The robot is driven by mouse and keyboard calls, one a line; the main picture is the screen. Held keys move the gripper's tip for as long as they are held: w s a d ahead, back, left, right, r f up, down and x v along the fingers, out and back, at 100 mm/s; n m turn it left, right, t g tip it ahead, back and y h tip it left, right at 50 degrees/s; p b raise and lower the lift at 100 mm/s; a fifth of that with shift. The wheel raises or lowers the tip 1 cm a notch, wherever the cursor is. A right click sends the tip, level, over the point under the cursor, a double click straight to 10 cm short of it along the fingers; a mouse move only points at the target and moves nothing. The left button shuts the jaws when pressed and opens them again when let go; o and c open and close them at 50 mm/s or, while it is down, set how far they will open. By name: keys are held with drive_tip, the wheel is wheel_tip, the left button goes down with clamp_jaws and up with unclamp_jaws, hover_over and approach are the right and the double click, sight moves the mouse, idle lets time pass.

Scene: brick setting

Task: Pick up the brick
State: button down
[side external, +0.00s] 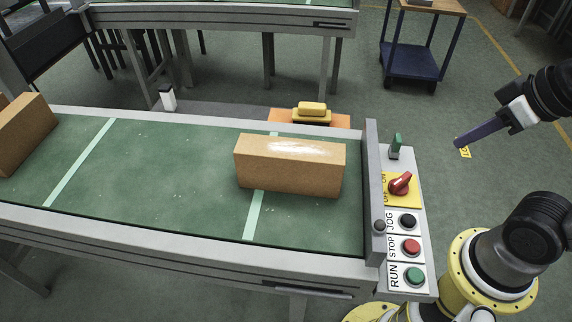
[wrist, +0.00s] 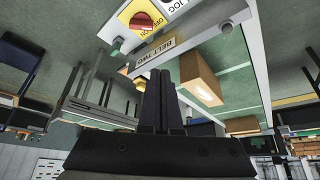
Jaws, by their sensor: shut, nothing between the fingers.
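A tan, box-shaped brick (side external: 290,170) lies on the green conveyor belt (side external: 150,190), near its right end, across a pale stripe. It also shows in the wrist view (wrist: 201,82), to the right of the fingers. A second tan brick (side external: 24,132) sits at the belt's left end, cut off by the picture edge. My gripper (side external: 459,144) is up at the right of the side view, past the belt's end and clear of the near brick. Its two dark fingers are together in the wrist view (wrist: 161,74), with nothing between them.
A control panel (side external: 414,246) with a red knob (side external: 400,183) and several buttons stands at the belt's right end, between belt and gripper. A raised end plate (side external: 373,190) borders the belt. A yellow object (side external: 312,109) sits behind it. A blue cart (side external: 412,62) stands farther back.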

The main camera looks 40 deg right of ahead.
drive_tip(key=c, duration=1.6)
unclamp_jaws()
unclamp_jaws()
